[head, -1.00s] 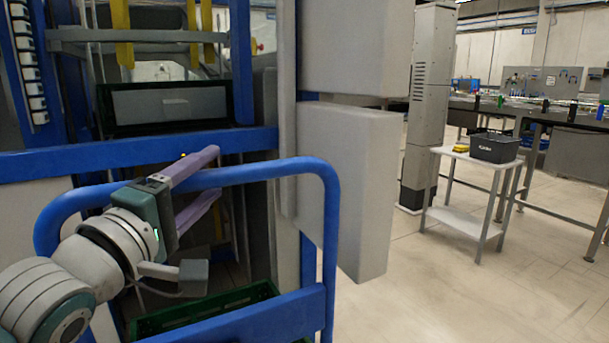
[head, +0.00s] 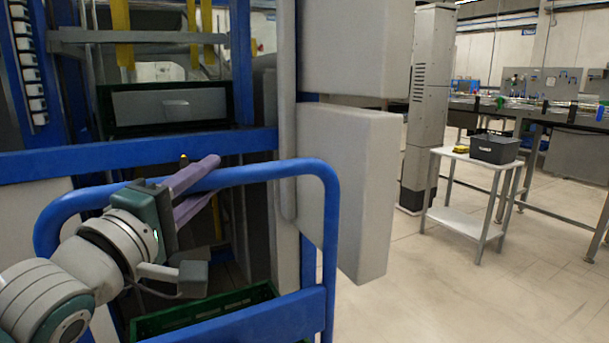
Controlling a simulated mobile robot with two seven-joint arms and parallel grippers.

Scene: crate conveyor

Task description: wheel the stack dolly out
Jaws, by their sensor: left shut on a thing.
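The stack dolly shows in the head view by its blue tubular push handle (head: 265,171), which arches across the lower middle. A dark green crate (head: 205,314) sits low behind the handle, mostly cut off or hidden by the blue crossbar. My left gripper (head: 212,178) has its two purple fingers shut on the handle's top bar, one above it and one below, left of the middle. The dolly's wheels are out of view. My right gripper is out of view.
A blue-framed machine with another dark green crate (head: 124,130) stands just beyond the handle. Grey panels (head: 362,190) border it on the right. A white side table (head: 455,220) with a dark bin (head: 495,148) stands further right. Open floor lies between.

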